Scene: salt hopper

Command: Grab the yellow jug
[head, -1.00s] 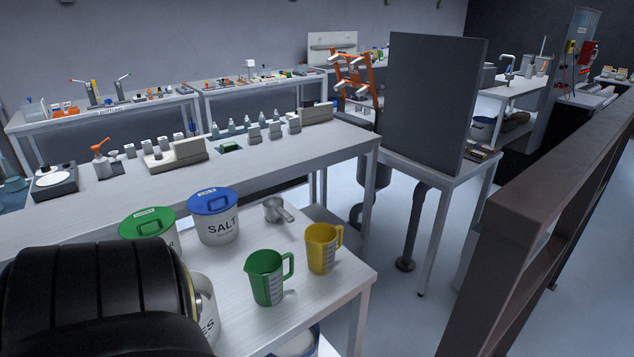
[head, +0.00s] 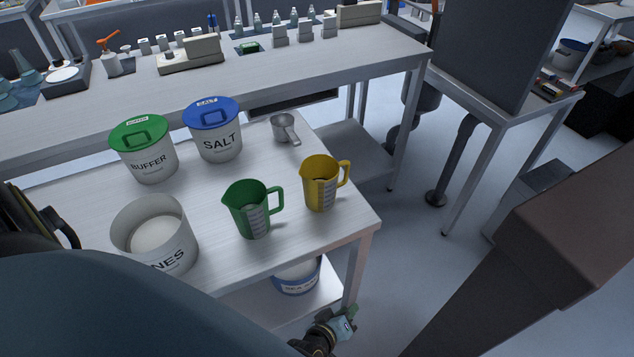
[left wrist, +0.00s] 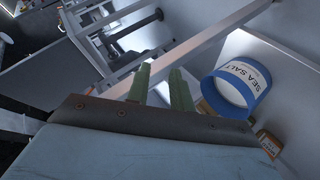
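The yellow jug (head: 321,184) stands upright on the near white table, close to its right edge, handle to the right. A green jug (head: 252,210) stands to its left and a little nearer. My left gripper (head: 345,322) is low in front of the table's near right corner, below the tabletop and well apart from the yellow jug. In the left wrist view its two green fingers (left wrist: 160,88) are apart with nothing between them. The yellow jug is not seen in that view. My right gripper is not in view.
A buffer tub (head: 148,158), a salt tub (head: 217,140), an open white tub (head: 155,243) and a metal scoop (head: 286,130) share the tabletop. A sea salt tub (left wrist: 240,87) sits on the lower shelf (head: 262,314). A brown beam (head: 560,225) is at right.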

